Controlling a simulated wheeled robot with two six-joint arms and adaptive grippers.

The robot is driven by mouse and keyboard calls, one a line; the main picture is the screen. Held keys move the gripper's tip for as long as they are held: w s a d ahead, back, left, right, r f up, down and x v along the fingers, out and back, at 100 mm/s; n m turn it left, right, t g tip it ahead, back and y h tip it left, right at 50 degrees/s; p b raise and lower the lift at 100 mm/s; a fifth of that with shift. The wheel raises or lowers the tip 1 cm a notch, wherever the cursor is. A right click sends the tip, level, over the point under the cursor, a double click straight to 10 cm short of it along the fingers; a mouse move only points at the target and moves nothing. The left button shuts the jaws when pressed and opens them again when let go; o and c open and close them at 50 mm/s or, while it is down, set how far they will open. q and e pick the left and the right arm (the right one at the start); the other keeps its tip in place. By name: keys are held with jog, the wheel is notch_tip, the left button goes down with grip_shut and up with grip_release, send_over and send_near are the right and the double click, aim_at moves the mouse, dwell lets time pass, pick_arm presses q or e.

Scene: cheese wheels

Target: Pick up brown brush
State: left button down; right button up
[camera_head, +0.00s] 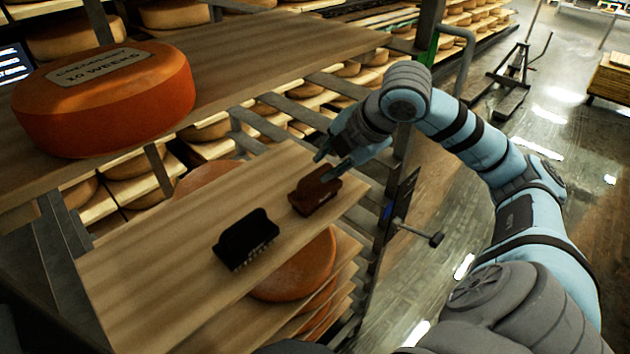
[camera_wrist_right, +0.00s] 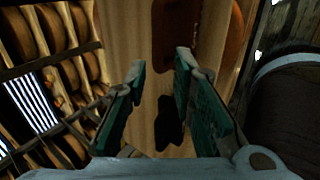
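The brown brush (camera_head: 314,193) lies on the wooden shelf board near its right end in the head view. My right gripper (camera_head: 323,169) is over the brush, with its fingers apart and nothing held between them. One finger overlaps the brush's right side in the picture; I cannot tell whether they touch. In the right wrist view, the open fingers of my right gripper (camera_wrist_right: 160,66) have green pads. A brown-red shape (camera_wrist_right: 178,30), apparently the brush, is beyond the fingertips there. A dark shape between the fingers is unclear. My left gripper is not in view.
A black brush (camera_head: 246,239) lies on the same wooden board (camera_head: 150,290), lower left of the brown one. A large orange cheese wheel (camera_head: 105,98) sits on the higher shelf at left. Metal rack bars stand behind. Open floor lies at right.

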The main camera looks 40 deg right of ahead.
aim_at(314, 175)
jog(key=x, duration=0.8)
jog(key=shift+w+d+f, duration=0.15)
jog(key=shift+w+f, duration=0.1)
jog(key=shift+r, duration=0.1)
grip_shut()
